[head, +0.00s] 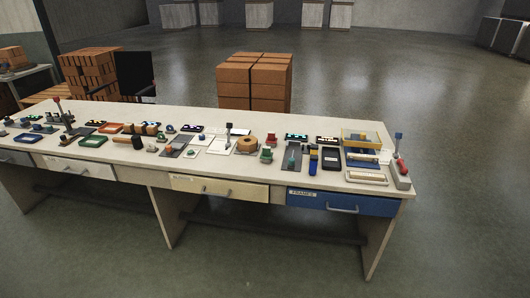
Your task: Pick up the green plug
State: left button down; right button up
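A long pale workbench (225,165) stands ahead of me, covered with small parts. A small green piece with some red (267,154) sits right of the middle of the top and may be the green plug. A teal-green piece (292,160) stands on a dark plate to its right. Smaller greenish bits (152,148) lie further left. All are too small to tell for sure which is the plug. Neither of my grippers is in view.
The bench has drawers, one blue (343,202). Stacked boxes (254,82) stand behind. The floor in front is clear.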

aim_at(266, 157)
jog(key=i+j, duration=0.1)
jog(key=i, duration=1.25)
